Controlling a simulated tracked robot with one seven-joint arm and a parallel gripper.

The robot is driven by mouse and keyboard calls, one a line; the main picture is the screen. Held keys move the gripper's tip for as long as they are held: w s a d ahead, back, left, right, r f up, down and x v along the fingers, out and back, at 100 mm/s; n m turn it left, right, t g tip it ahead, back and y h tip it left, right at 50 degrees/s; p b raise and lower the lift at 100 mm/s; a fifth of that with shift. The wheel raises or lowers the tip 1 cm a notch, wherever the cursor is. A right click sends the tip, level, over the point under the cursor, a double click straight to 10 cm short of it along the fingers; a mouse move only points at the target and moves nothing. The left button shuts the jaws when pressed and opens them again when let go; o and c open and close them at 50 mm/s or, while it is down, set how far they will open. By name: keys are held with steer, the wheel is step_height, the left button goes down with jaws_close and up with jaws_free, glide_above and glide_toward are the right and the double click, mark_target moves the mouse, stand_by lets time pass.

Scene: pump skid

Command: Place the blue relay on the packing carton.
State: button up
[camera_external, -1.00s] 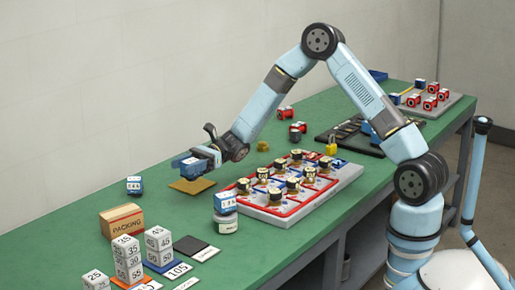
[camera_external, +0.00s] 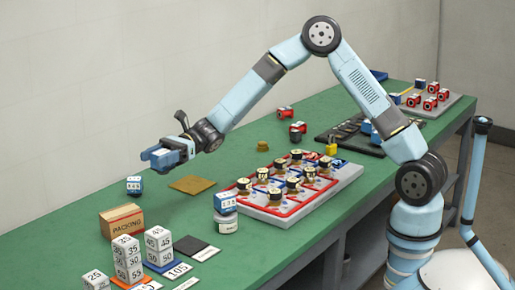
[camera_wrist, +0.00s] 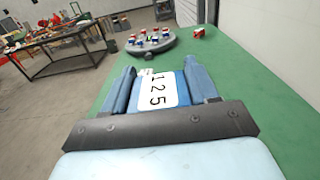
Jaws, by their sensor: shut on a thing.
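My gripper (camera_external: 168,154) is shut on a blue relay (camera_wrist: 158,92) whose white label reads 125 in the wrist view. It holds the relay in the air over the far left part of the bench, above and to the right of the packing carton. The brown packing carton (camera_external: 121,223) stands closed on the green bench, its top bare.
A brown pad (camera_external: 192,185) lies bare on the bench. Numbered blocks (camera_external: 127,258) stand in stacks in front of the carton. A grey tray (camera_external: 338,182) with red-edged sections and several round parts lies to the right. Some bench is clear between carton and pad.

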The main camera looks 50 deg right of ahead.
steer(key=shift+w+a, duration=0.15)
steer(key=shift+a, duration=0.25)
steer(key=w+a+f, duration=0.2)
steer(key=w+f, duration=0.1)
steer(key=w+a+f, duration=0.3)
steer(key=w, duration=0.1)
steer(key=w+a+f, duration=0.2)
steer(key=w+f, duration=0.1)
steer(key=w, duration=0.1)
steer(key=shift+w+a+f, duration=0.15)
steer(key=shift+a+f, duration=0.05)
steer(key=shift+f, duration=1.65)
steer(key=o, duration=1.1)
steer(key=shift+o, duration=0.2)
